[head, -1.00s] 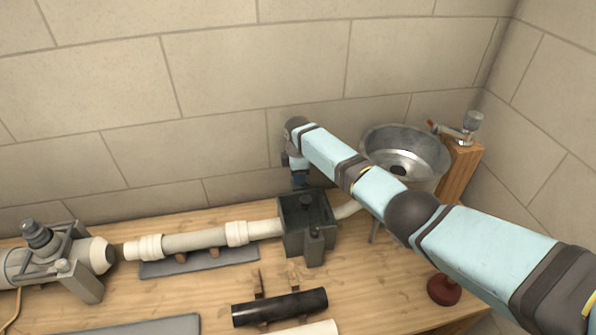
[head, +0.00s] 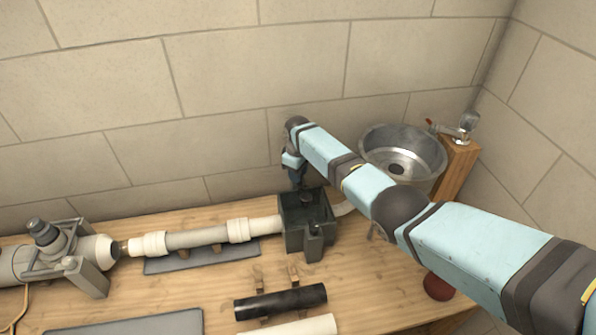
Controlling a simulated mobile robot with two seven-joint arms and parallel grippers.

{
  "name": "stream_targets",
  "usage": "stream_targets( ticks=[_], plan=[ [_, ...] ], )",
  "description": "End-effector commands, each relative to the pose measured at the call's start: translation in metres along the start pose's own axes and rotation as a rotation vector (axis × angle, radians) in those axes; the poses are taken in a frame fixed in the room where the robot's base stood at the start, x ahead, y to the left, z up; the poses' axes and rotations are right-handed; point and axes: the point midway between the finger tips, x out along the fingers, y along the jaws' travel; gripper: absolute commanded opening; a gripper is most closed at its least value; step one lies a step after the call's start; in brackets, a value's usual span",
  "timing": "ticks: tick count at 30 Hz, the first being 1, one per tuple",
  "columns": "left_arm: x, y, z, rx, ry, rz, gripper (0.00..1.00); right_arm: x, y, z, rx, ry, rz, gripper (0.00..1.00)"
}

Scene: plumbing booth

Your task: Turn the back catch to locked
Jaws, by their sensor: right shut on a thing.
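A dark grey open box (head: 293,238) stands on the bench at the end of the white pipe. A grey upright catch (head: 314,243) shows on its front side. My right gripper (head: 298,187) points down at the box's back edge and is shut on the back catch there. The back catch itself is hidden by the gripper and the box wall, so I cannot see which way it is turned. My left gripper is out of view.
A white pipe (head: 198,238) runs left toward a clamped grey fitting (head: 60,248). A black pipe (head: 281,302) lies in front of the box. A metal basin (head: 402,150) and a wooden post (head: 456,165) stand to the right. The tiled wall is close behind.

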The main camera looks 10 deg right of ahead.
Motion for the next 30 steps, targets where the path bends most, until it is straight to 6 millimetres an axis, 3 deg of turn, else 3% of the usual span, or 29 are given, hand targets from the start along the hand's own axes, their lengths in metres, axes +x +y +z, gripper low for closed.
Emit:
stream_targets(
  ticks=[16,17,20,30],
  plan=[
    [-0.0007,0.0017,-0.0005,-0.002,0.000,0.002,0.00,0.0015,-0.0006,0.0009,0.026,-0.002,-0.002,0.08],
    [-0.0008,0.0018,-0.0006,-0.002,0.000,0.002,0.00,0.0015,-0.0006,0.0008,0.026,-0.002,-0.002,0.36],
    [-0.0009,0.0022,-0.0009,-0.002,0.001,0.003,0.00,0.0012,-0.0005,0.0007,0.026,-0.002,-0.002,0.57],
    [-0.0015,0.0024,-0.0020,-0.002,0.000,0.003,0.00,-0.0033,0.0000,0.0001,0.025,0.000,-0.001,0.57]
  ],
)
